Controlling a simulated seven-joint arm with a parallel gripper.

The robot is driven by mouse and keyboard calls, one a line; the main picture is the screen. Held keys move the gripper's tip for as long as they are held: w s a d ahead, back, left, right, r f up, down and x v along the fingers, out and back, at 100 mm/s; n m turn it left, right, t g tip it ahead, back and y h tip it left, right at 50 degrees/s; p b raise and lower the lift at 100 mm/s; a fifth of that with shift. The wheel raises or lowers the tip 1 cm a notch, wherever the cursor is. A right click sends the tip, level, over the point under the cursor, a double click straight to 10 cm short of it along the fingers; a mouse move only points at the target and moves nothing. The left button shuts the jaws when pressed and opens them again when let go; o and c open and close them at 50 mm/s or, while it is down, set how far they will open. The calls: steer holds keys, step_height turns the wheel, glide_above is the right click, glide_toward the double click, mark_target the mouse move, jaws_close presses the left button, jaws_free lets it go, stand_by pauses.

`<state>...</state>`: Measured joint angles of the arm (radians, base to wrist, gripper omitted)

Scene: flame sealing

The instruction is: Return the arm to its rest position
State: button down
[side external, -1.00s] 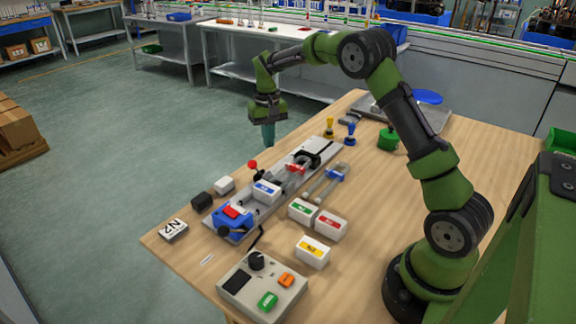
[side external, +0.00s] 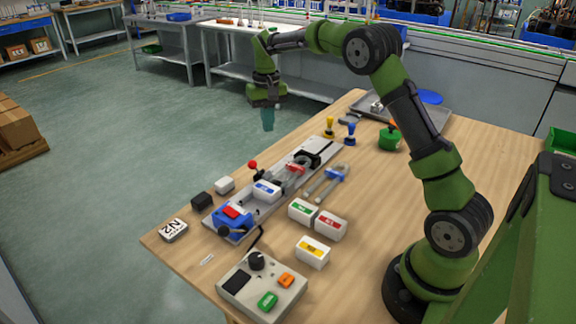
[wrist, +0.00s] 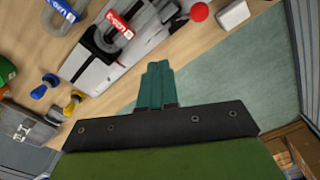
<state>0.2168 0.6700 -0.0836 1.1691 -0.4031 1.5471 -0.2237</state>
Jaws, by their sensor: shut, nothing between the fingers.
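My gripper (side external: 268,120) hangs in the air, pointing down, past the far left edge of the wooden table (side external: 420,180). Its teal fingers are together with nothing between them. In the wrist view the shut fingers (wrist: 155,85) point toward the table edge and the grey sealing fixture (wrist: 110,60). The fixture also shows in the side view (side external: 320,148), lying along the table, well below and apart from my gripper.
Labelled boxes (side external: 313,252) and a control box (side external: 262,285) are nearer. The air around my gripper is clear.

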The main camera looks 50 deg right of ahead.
steer(key=s+a+r+t, duration=0.2)
steer(key=s+a, duration=0.3)
steer(key=s, duration=0.4)
steer(key=s+a+r+n+t+y, duration=0.1)
steer(key=s+a+r+t, duration=0.1)
steer(key=s+a, duration=0.4)
steer(key=s+a+r+n+t+y, duration=0.1)
steer(key=s+a+r+t, duration=0.2)
steer(key=s+a, duration=0.3)
steer(key=s+r, duration=0.1)
steer(key=s, duration=0.4)
steer(key=shift+s+r, duration=0.35)
